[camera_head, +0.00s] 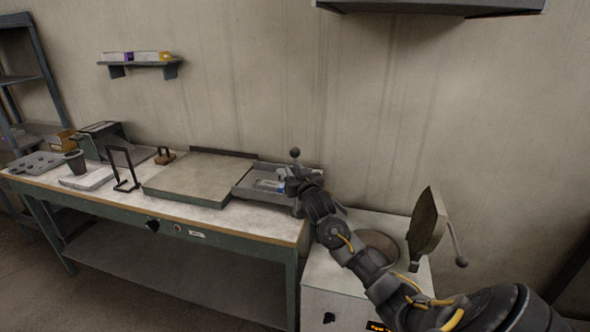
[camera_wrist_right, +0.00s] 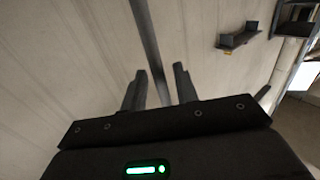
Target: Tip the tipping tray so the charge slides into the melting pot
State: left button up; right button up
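The tipping tray (camera_head: 246,187) is a shallow grey tray at the right end of the workbench and looks level. The charge (camera_head: 269,185), small pale and bluish pieces, lies in it. A lever with a ball knob (camera_head: 295,152) rises at the tray's right side. My right gripper (camera_head: 295,178) is at this lever, partly hiding the tray. In the right wrist view, my right gripper (camera_wrist_right: 161,70) has its fingers apart, with a grey rod (camera_wrist_right: 147,35) passing between them. The melting pot (camera_head: 379,243) is right of the bench, partly hidden by my right arm. My left gripper is out of view.
The melting pot's lid (camera_head: 427,226) stands open on its right side. A flat plate (camera_head: 195,178) lies left of the tray. A black stand (camera_head: 122,168), a dark cup (camera_head: 75,161) and a wall shelf (camera_head: 140,64) are farther left. A hood (camera_head: 430,6) hangs above.

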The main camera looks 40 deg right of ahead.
jog(key=shift+w+d, duration=0.15)
jog(key=shift+w, duration=0.2)
jog(key=shift+c, duration=0.3)
grip_shut()
